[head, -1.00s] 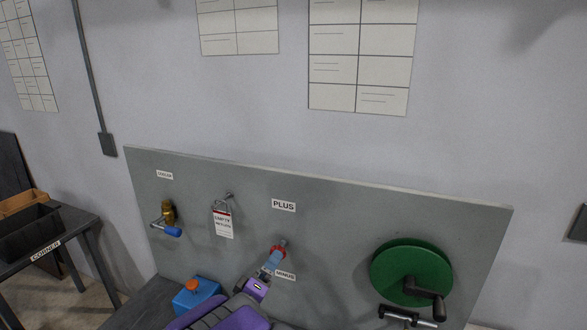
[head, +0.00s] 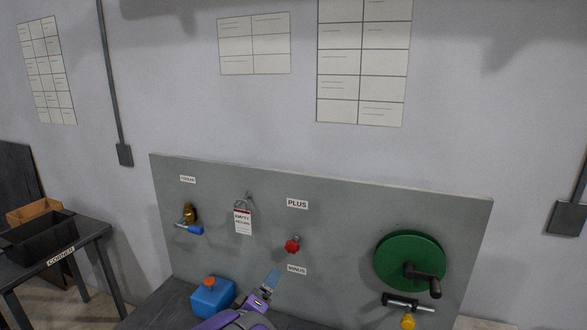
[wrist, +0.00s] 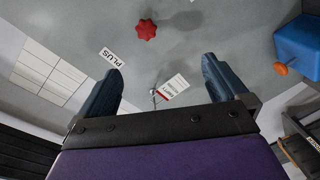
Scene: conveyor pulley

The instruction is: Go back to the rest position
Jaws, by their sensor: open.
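My gripper (head: 268,284) is in front of the grey panel (head: 340,205), below and left of the red knob. In the wrist view my gripper (wrist: 160,80) shows two dark fingers spread wide with nothing between them. The red knob (head: 292,245) sits on the panel between the PLUS label (head: 297,203) and the MINUS label (head: 297,269). In the wrist view the red knob (wrist: 146,30) is beyond the fingertips and apart from them.
A green wheel with a crank (head: 410,262) is on the panel's right. A brass valve with a blue handle (head: 190,222) and a hanging tag (head: 243,221) are on the left. A blue container (head: 212,297) stands below. A table labelled CORNER (head: 85,248) is at far left.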

